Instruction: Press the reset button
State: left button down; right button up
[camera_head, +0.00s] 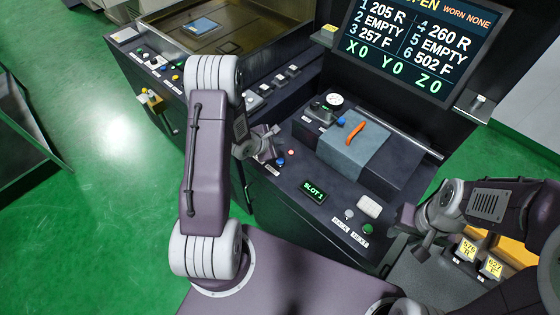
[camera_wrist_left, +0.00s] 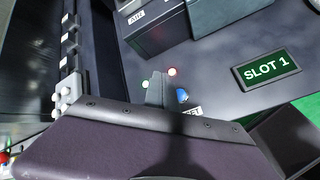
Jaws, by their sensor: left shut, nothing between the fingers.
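The reset button is a small blue button (camera_head: 280,162) on the dark console, just right of my left fingertips in the head view. In the left wrist view the blue button (camera_wrist_left: 182,96) sits beside a partly hidden label ending in "SET" (camera_wrist_left: 192,111). My left gripper (camera_head: 268,143) is shut and empty, low over the panel. In the left wrist view its grey fingertips (camera_wrist_left: 156,88) show just left of the button; whether they touch the panel is unclear. My right gripper (camera_head: 416,228) is at the right, away from the button; its jaw opening is unclear.
A red light (camera_head: 291,152) sits close to the blue button. A "SLOT 1" display (camera_head: 314,191), a white button (camera_head: 349,214) and a green button (camera_head: 367,229) lie nearer. A grey block with an orange handle (camera_head: 356,132) stands behind. A large screen (camera_head: 420,45) is at the back.

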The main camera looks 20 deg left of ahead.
pick_arm(q)
jog(key=b, duration=0.7)
send_over(279, 162)
notch_tip(279, 162, down, 6)
jog(key=shift+s+a+f, duration=0.1)
jog(key=shift+f, duration=0.15)
jog(key=shift+f+b, duration=0.5)
jog(key=shift+f, duration=0.4)
dwell(0.6)
jog(key=shift+f, duration=0.4)
jog(key=shift+f, duration=0.45)
dwell(0.4)
dwell(0.4)
jog(key=shift+r+p, duration=0.9)
jog(key=shift+p, duration=0.1)
